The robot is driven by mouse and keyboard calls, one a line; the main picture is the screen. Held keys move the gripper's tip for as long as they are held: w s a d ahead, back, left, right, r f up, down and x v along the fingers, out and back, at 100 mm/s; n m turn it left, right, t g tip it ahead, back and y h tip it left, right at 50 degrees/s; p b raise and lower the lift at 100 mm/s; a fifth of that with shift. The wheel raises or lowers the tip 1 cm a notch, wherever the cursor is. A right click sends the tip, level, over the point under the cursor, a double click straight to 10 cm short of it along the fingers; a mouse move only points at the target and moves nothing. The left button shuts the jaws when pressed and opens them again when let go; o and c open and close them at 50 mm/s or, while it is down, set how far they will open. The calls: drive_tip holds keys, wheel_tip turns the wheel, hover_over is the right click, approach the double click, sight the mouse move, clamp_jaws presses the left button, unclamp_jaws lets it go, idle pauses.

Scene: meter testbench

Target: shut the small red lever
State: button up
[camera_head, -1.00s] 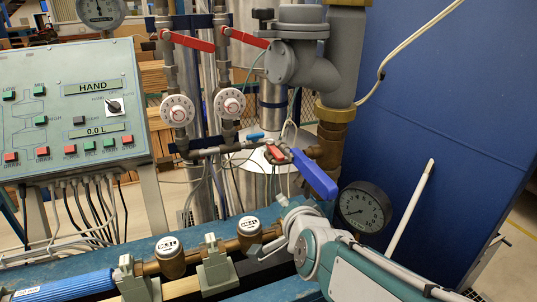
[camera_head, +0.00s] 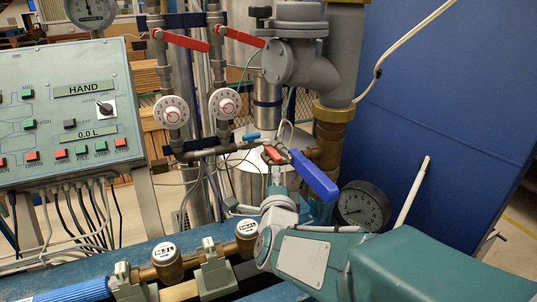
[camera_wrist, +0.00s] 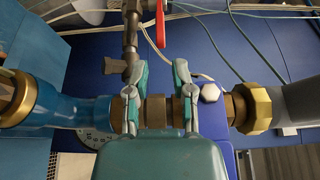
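The small red lever (camera_head: 272,154) sits on the thin pipe in the middle of the head view, just left of a larger blue lever (camera_head: 316,177). A brass pipe fitting (camera_wrist: 158,112) shows behind the fingers.
Two long red levers (camera_head: 186,40) are higher up, above white dials (camera_head: 171,112). A grey valve body (camera_head: 298,55) and brass pipe stand close on the right. A round gauge (camera_head: 362,206) is right of the blue lever. The control panel (camera_head: 60,110) is at left.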

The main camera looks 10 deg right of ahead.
sight(275, 161)
drive_tip(key=x, duration=1)
clamp_jaws()
